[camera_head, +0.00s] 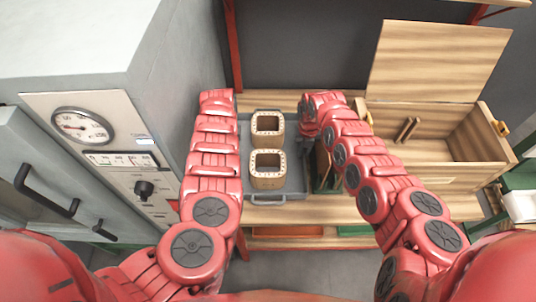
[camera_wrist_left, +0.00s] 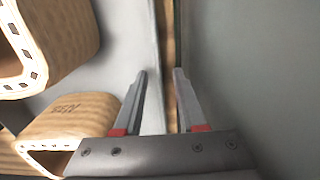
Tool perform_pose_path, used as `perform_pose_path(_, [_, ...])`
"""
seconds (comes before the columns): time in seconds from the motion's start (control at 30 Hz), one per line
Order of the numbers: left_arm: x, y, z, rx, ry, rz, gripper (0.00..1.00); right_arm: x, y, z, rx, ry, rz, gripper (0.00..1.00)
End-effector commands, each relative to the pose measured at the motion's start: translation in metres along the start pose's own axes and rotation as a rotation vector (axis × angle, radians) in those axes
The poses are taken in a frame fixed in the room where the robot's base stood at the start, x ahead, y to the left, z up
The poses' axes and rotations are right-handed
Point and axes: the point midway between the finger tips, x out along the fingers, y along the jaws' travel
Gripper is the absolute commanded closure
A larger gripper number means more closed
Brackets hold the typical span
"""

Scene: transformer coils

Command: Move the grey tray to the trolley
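The grey tray (camera_head: 290,197) lies on a wooden worktop between my two arms and carries two square wooden coils, a far one (camera_head: 267,133) and a near one (camera_head: 268,183). My left gripper (camera_wrist_left: 160,76) is open at the tray's left side. In the left wrist view its fingers stand apart, with a pale grey edge, seemingly the tray's (camera_wrist_left: 152,105), between them; contact cannot be told. The coils show at the left there (camera_wrist_left: 95,110). My right gripper (camera_head: 325,182) points down by the tray's right side; its fingertips are unclear. I cannot identify the trolley.
A grey cabinet with a dial gauge (camera_head: 82,127) stands close on the left. An open wooden box (camera_head: 450,145) with a raised lid stands right of my right arm. Green shelving with a white bin (camera_head: 520,205) is at the far right. Grey floor shows in front.

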Motion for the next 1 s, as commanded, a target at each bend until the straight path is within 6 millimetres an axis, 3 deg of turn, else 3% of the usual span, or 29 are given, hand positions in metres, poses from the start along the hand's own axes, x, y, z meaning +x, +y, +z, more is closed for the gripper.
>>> perform_pose_path(0.33, [0.0031, 0.0001, 0.0000, 0.000, 0.001, 0.000, 0.60, 0.0027, -0.0007, 0.0002, 0.000, -0.001, -0.001, 0.80])
perform_pose_path(0.47, [0.0030, 0.0001, 0.0000, 0.000, 0.001, 0.000, 0.82, 0.0026, -0.0007, 0.0002, 0.000, -0.001, -0.001, 1.00])
perform_pose_path(0.57, [0.0030, 0.0001, 0.0000, 0.000, 0.001, 0.000, 1.00, 0.0026, -0.0007, 0.0002, 0.000, -0.001, -0.001, 1.00])
perform_pose_path(1.0, [0.0030, 0.0001, 0.0000, 0.000, 0.001, 0.000, 1.00, 0.0024, -0.0006, 0.0004, 0.000, -0.001, -0.001, 1.00])
